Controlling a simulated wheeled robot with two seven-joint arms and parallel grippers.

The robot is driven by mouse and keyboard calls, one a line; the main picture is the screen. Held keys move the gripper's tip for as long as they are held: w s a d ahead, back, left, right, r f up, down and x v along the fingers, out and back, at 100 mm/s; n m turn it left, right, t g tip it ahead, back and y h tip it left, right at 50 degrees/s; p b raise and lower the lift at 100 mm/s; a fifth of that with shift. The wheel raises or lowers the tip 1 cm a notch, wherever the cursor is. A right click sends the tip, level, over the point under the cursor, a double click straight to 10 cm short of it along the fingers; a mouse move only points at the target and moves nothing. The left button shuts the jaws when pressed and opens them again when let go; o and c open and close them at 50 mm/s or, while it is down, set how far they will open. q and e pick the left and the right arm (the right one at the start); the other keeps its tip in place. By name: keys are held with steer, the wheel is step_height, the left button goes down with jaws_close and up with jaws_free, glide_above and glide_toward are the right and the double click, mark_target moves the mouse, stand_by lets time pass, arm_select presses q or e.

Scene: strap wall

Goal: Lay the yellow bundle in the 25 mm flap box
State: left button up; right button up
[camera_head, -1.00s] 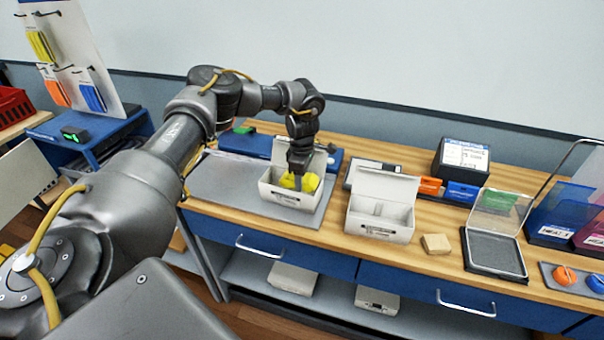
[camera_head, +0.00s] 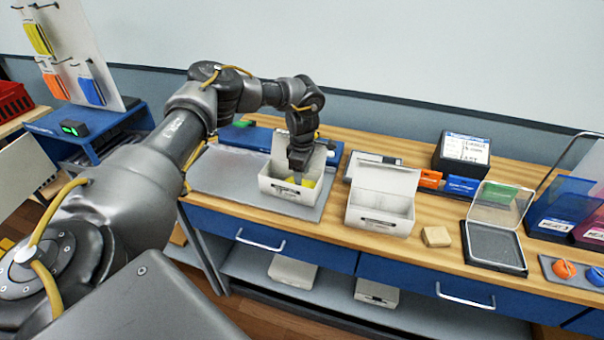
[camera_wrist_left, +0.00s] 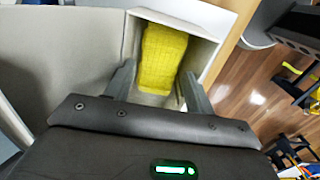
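The yellow bundle (camera_head: 308,184) lies inside the left white flap box (camera_head: 290,196), low between its walls. It also shows in the wrist view as a woven yellow block (camera_wrist_left: 163,58). The box lid stands open at the back; I cannot read a size on its label. My left gripper (camera_head: 298,179) points down into this box. In the wrist view its two fingers (camera_wrist_left: 159,88) are spread, with gaps between them and the bundle's sides. A second white flap box (camera_head: 378,214) stands open to the right. My right gripper is not in view.
A tan block (camera_head: 436,236) and a clear-lidded black tray (camera_head: 495,246) lie right of the boxes. A grey mat (camera_head: 235,175) is under the left box. Closed white boxes (camera_head: 292,271) sit on the lower shelf. A strap board (camera_head: 75,50) stands far left.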

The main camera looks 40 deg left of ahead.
arm_select(q)
steer(key=shift+r, duration=0.3)
step_height(320, 180, up, 13)
steer(key=b, duration=0.2)
steer(key=shift+f+b, duration=0.15)
steer(key=shift+b, duration=0.2)
steer(key=shift+f, duration=0.1)
